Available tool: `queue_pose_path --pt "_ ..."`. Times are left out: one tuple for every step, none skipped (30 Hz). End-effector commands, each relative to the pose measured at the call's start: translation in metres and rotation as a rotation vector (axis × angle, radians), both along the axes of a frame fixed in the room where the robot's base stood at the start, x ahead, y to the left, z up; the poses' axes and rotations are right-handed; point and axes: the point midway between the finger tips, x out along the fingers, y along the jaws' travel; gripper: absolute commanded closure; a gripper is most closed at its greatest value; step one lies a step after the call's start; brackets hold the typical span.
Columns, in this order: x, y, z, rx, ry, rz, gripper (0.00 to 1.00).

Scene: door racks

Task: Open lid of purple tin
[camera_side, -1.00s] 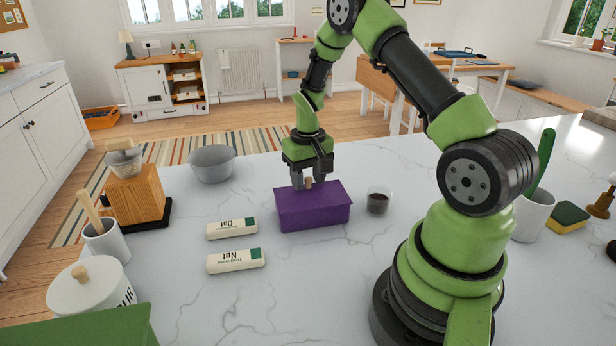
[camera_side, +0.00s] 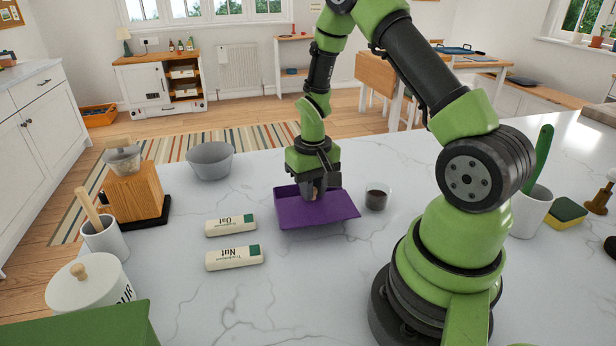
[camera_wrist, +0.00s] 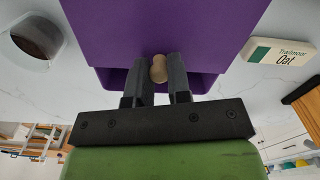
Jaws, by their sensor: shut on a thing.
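The purple tin (camera_side: 284,200) stands on the white marble worktop, in the middle of the side view. Its purple lid (camera_side: 330,211) is tilted away from its earlier flat position, with its near side low toward the camera, covering most of the tin's front. In the wrist view the lid (camera_wrist: 165,25) fills the top middle, with a darker purple gap (camera_wrist: 205,82) below it. My gripper (camera_side: 314,190) is at the lid, its two dark fingers (camera_wrist: 157,75) shut on the pale wooden knob (camera_wrist: 158,68). The tin's inside is mostly hidden.
A small glass with dark contents (camera_side: 376,198) stands close right of the tin. Two cartons, Oat (camera_side: 230,225) and Nut (camera_side: 234,258), lie to its left. A grey bowl (camera_side: 210,160) is behind left. The worktop in front is clear.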

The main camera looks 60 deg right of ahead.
Motion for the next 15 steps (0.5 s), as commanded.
queue_pose_path --pt "-0.006 0.007 0.0 0.002 0.003 0.004 1.0" --pt "-0.008 0.01 0.0 0.002 0.003 0.003 1.0" --pt "-0.011 0.013 0.0 0.001 0.001 0.002 1.0" --pt "-0.013 0.015 0.0 0.001 0.002 0.002 1.0" --pt "-0.015 0.016 0.0 0.001 0.002 0.002 1.0" --pt "-0.016 0.018 0.0 0.001 0.001 0.001 1.0" --pt "-0.017 0.018 0.0 0.001 0.002 0.001 1.0" --pt "-0.018 0.019 0.0 0.001 0.002 0.0 1.0" --pt "-0.018 0.019 0.0 0.001 0.001 0.0 1.0" --pt "-0.018 0.019 0.0 0.001 0.001 0.0 1.0" --pt "-0.018 0.019 0.0 0.001 0.001 0.0 1.0" --pt "-0.018 0.019 0.0 0.001 0.001 0.0 1.0" --pt "-0.018 0.019 0.0 0.001 0.001 -0.001 1.0" --pt "-0.018 0.019 0.0 0.001 0.001 -0.001 1.0" --pt "-0.018 0.019 0.0 0.001 0.001 -0.001 1.0"
